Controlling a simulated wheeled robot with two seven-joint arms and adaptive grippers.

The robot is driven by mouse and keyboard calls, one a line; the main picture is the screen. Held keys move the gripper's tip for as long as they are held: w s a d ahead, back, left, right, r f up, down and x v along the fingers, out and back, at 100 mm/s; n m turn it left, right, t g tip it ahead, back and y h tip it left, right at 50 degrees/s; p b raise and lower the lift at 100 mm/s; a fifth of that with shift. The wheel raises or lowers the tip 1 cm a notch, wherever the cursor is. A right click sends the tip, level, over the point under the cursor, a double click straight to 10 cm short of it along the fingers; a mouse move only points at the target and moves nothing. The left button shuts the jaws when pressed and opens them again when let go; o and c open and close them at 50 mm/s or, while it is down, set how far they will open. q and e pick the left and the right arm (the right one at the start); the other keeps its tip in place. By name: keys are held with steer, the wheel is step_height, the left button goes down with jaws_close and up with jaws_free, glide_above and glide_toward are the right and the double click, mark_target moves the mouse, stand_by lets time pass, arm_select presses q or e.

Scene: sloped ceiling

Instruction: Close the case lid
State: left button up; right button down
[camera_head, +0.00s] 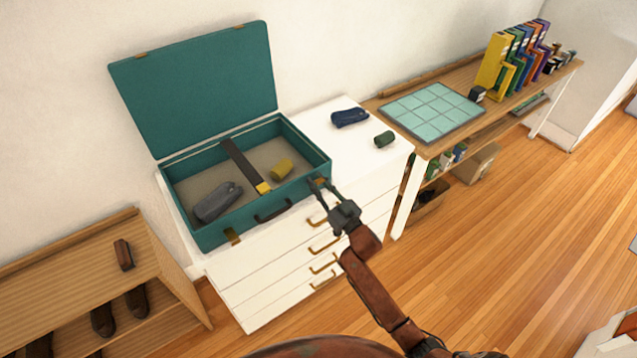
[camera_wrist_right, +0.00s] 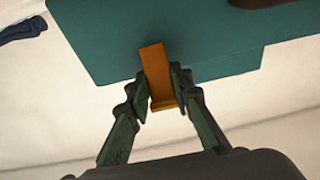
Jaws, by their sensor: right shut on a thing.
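The teal case (camera_head: 205,232) sits on the white drawer unit with its lid (camera_head: 200,88) standing open, tilted back by the wall. Inside lie a grey rolled item (camera_head: 218,202), a small yellow roll (camera_head: 282,169) and a dark strap (camera_head: 243,164) with a yellow end. A dark handle (camera_head: 273,211) and a brass latch (camera_head: 232,236) are on its front. My right gripper (camera_head: 319,186) is at the front right of the case. In the right wrist view its fingers are shut on another brass latch (camera_wrist_right: 157,75) on the case wall (camera_wrist_right: 110,50). My left gripper is out of view.
A blue roll (camera_head: 349,118) and a green roll (camera_head: 384,139) lie on the white drawer unit (camera_head: 330,148) right of the case. A wooden desk (camera_head: 432,145) with a tiled mat (camera_head: 432,112) and binders (camera_head: 510,60) stands further right. A shoe rack (camera_head: 75,270) is at left.

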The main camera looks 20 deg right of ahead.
steer(key=shift+f, duration=0.3)
steer(key=c, duration=1.9)
jaws_free()
steer(key=o, duration=0.4)
steer(key=shift+r, duration=0.25)
steer(key=shift+o, duration=0.2)
steer(key=v, duration=1.2)
steer(key=shift+f, duration=0.15)
